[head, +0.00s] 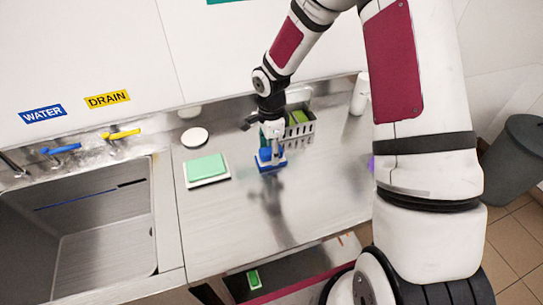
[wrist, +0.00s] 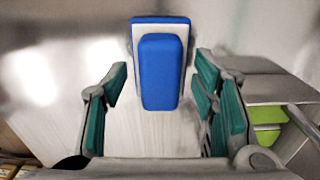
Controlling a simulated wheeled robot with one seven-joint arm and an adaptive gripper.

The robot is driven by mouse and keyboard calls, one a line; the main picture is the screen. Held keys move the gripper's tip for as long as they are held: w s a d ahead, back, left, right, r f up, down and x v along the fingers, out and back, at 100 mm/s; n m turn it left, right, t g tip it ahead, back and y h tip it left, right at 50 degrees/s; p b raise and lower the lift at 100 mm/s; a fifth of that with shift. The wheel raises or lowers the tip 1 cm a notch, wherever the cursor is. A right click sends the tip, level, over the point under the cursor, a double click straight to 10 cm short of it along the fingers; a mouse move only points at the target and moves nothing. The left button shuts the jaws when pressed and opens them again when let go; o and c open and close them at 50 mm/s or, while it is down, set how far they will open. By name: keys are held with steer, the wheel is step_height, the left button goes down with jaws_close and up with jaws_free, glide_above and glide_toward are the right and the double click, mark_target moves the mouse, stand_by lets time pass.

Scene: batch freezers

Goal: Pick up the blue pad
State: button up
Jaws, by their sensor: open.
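The blue pad (head: 271,160) lies on the steel counter in the head view, at the foot of my gripper and partly hidden by it. In the wrist view the blue pad (wrist: 161,70) shows a blue block on a white layer over a blue base. My gripper (wrist: 160,95) is open, with teal finger pads on both sides and the near part of the pad between them. I see no finger touching it. In the head view my gripper (head: 271,138) points down at the pad.
A green pad on a white tray (head: 207,168) lies to the left. A sink (head: 80,230) is at far left. The counter's front (head: 310,205) is clear.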

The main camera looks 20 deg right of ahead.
steer(key=shift+f, duration=0.1)
steer(key=shift+c, duration=0.3)
jaws_close()
steer(key=shift+w+r, duration=0.1)
steer(key=shift+r, duration=0.8)
steer(key=shift+d+r+b, duration=0.25)
steer(key=shift+r+b, duration=0.2)
steer(key=shift+r, duration=0.5)
steer(key=s+d, duration=0.3)
steer(key=d, duration=0.4)
steer(key=s+d+r+b, duration=0.1)
steer(key=s+d, duration=0.3)
steer(key=d, duration=0.3)
steer(key=shift+r, duration=0.2)
